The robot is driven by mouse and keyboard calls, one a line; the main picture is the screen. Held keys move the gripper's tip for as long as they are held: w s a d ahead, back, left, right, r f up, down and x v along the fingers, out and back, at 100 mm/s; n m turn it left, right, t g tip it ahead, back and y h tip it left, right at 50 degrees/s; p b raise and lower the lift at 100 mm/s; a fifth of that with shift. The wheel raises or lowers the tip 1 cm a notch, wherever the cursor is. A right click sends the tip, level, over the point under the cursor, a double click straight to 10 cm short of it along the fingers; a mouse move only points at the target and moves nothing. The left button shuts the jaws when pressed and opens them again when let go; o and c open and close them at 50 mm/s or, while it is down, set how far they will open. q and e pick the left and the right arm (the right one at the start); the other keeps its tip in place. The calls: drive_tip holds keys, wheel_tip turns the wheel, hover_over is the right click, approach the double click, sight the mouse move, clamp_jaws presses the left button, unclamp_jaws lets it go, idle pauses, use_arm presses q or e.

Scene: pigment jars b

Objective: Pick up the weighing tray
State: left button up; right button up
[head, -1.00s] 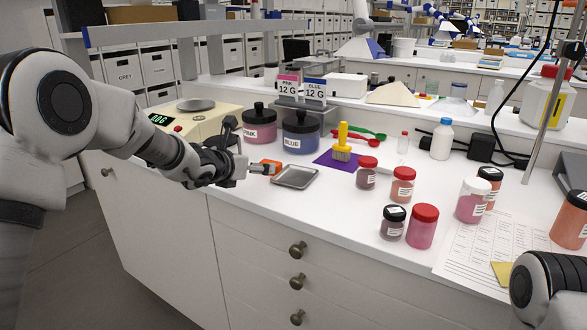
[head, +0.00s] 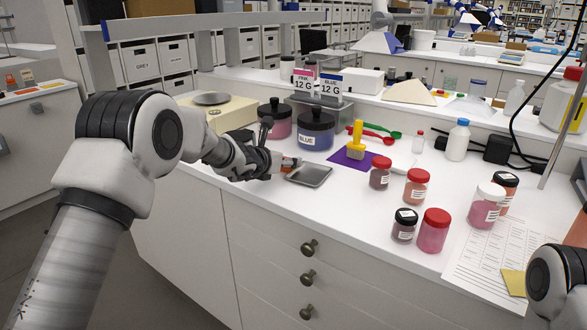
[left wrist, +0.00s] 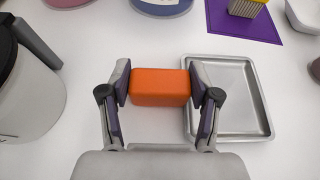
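The weighing tray (head: 310,175) is a shallow, empty, square metal tray lying flat on the white counter near its front edge. In the left wrist view the tray (left wrist: 228,95) is right of centre. My left gripper (head: 283,167) is just left of the tray, low over the counter. In the left wrist view its fingers (left wrist: 162,86) are spread, one at each end of an orange block (left wrist: 160,87). The right-hand finger overlaps the tray's left rim in the picture. I cannot tell if the fingers touch the block or rim. My right gripper is out of view.
Pink (head: 275,120) and blue (head: 316,131) pigment jars stand behind the tray. A yellow-handled brush (head: 356,145) on a purple mat (head: 346,162) is to its right. Several small jars, one red-lidded (head: 380,173), stand further right. A balance (head: 212,112) is behind the arm.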

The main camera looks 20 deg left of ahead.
use_arm(q)
drive_tip(key=shift+c, duration=1)
